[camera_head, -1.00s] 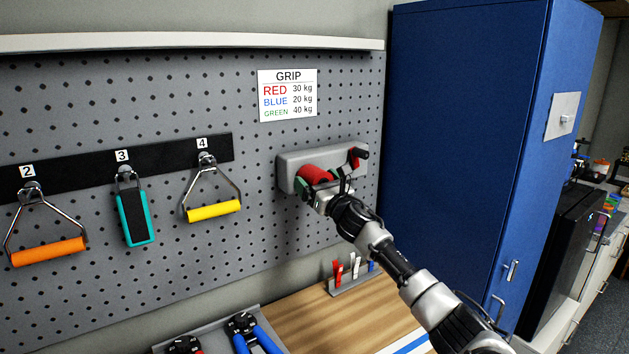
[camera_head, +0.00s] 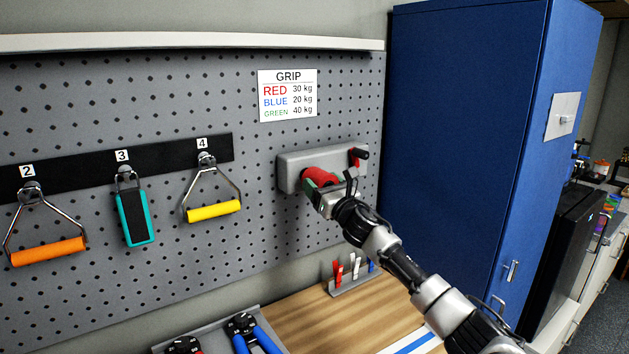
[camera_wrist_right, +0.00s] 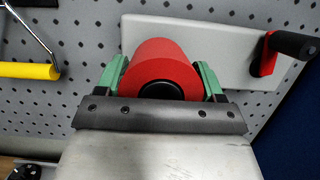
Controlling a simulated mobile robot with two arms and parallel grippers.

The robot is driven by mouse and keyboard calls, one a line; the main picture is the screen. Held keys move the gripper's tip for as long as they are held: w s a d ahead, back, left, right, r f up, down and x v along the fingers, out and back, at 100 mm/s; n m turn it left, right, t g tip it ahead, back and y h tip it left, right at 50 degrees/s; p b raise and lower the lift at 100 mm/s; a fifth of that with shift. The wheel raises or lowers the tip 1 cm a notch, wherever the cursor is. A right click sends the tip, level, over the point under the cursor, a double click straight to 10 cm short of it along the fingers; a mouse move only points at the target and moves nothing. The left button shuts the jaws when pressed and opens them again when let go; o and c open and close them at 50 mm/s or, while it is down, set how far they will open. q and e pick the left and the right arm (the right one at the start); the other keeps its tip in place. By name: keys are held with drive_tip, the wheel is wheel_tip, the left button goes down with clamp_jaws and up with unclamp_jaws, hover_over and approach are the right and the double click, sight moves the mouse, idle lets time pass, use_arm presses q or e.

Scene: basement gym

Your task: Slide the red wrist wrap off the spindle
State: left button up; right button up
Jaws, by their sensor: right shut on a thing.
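The red wrist wrap (camera_head: 318,178) is a thick roll in front of the grey wall bracket (camera_head: 292,164) on the pegboard. It also shows in the right wrist view (camera_wrist_right: 162,62), with a dark round core (camera_wrist_right: 161,90) at its near end. My right gripper (camera_head: 322,190) is shut on the wrap, with one green finger on each side of it in the right wrist view (camera_wrist_right: 160,80). The spindle's length is hidden by the wrap, so I cannot tell how much of it is inside. My left gripper is not in view.
A black crank handle with a red arm (camera_head: 357,155) sits on the bracket's right end, close to my gripper. A blue cabinet (camera_head: 460,140) stands to the right. Handles hang at left, the yellow one (camera_head: 213,211) nearest. A wooden bench (camera_head: 330,325) lies below.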

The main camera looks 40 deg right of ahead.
drive_tip(key=shift+s+r+b+v, duration=0.1)
drive_tip(key=shift+r+b+v, duration=0.2)
drive_tip(key=shift+v, duration=0.75)
drive_tip(key=shift+s+r+b+v, duration=0.15)
drive_tip(key=shift+b+v, duration=0.3)
drive_tip(key=shift+v, duration=0.65)
drive_tip(key=shift+r+b+v, duration=0.3)
drive_tip(key=shift+b+v, duration=0.05)
drive_tip(key=shift+v, duration=0.7)
drive_tip(key=shift+s+a+r, duration=0.1)
drive_tip(key=shift+s+r, duration=0.05)
drive_tip(key=shift+s, duration=0.35)
